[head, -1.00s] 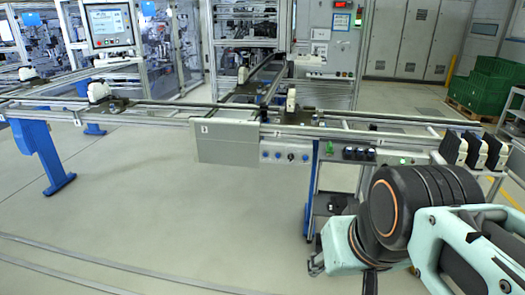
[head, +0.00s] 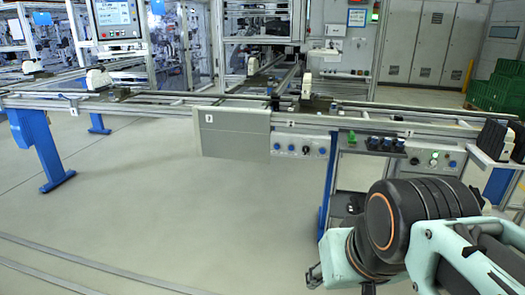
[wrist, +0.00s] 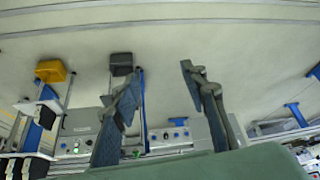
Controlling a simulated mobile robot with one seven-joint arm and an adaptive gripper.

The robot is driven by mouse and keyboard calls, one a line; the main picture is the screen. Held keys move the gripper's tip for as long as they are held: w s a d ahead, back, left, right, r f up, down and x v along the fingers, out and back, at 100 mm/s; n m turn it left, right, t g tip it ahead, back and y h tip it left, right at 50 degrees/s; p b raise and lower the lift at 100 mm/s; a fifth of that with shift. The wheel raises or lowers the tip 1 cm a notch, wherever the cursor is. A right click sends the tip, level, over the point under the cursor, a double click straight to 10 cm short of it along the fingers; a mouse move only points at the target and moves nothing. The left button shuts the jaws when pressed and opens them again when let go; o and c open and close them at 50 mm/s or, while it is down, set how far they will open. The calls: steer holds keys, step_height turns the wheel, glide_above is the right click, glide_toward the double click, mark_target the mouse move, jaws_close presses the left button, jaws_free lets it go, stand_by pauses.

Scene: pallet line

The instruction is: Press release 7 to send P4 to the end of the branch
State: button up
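The conveyor line (head: 160,103) crosses the head view, with white parts on dark carriers; one (head: 98,78) is at the left and one (head: 307,86) near the centre junction. No pallet or release number is readable, so P4 and release 7 cannot be told apart. Button panels hang on the front rail: one with blue knobs (head: 300,147), one with dark-blue buttons (head: 372,143), one with a lit green button (head: 434,158). My gripper (wrist: 160,72) is open and empty in the wrist view, apart from the panels, which show below and beyond its fingers.
A grey plate (head: 234,134) hangs from the front rail. Dark blocks (head: 494,140) stand at the line's right end. A blue leg (head: 38,150) supports the left part. A yellow box (wrist: 50,71) shows in the wrist view. The floor before the line is clear.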

jaws_close()
stand_by(0.3)
stand_by(1.3)
